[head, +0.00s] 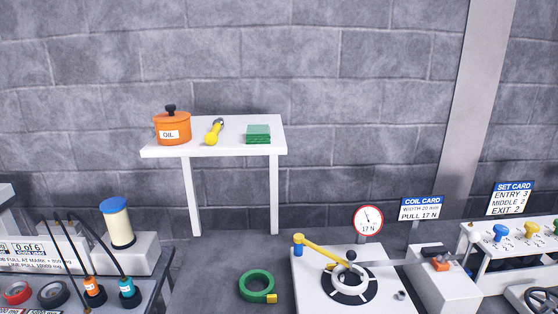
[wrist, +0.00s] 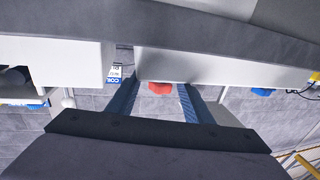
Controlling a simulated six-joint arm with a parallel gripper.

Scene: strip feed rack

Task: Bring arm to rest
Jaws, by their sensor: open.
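My gripper (wrist: 158,86) shows only in the wrist view, where its two dark blue fingers stand apart. A red-orange object (wrist: 160,88) appears in the gap between the fingers, beyond or beside a pale surface; I cannot tell how far it is, and nothing shows the fingers gripping it. My arm and gripper do not show in the head view.
In the head view a white shelf table (head: 215,150) holds an orange oil pot (head: 173,128), a yellow-handled tool (head: 213,132) and a green stack (head: 258,134). A green tape coil (head: 257,287) lies left of a white turntable unit (head: 308,290). The coil card (head: 421,208) also shows in the wrist view (wrist: 115,76).

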